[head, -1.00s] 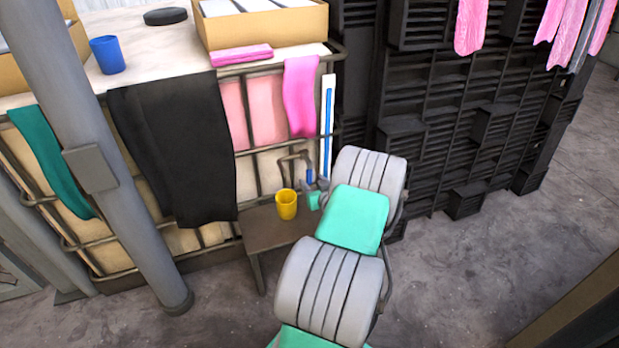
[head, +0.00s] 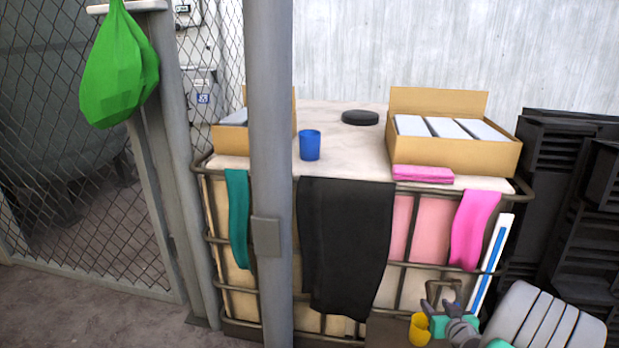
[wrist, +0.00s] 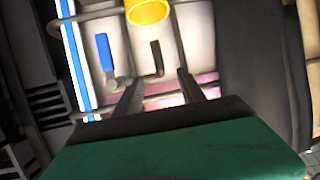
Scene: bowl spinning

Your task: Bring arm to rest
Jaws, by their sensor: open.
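My gripper (head: 436,308) is open at the bottom right of the head view, beside the crated tank. Its two fingers stand apart and empty in the wrist view (wrist: 157,88). My grey and teal arm enters the head view from the bottom right corner. A yellow cup (head: 420,329) is just below and left of the gripper, apart from the fingers as far as I can tell. The cup also shows at the top edge of the wrist view (wrist: 147,11), beyond the fingertips and partly cut off.
The tank top (head: 350,168) bears a blue cup (head: 309,145), a black lid (head: 360,118) and boxes (head: 460,157). A black cloth (head: 345,240) hangs in front. A grey post (head: 270,120) stands left; black crates (head: 560,200) stand right. A blue valve handle (wrist: 105,52) is near the fingers.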

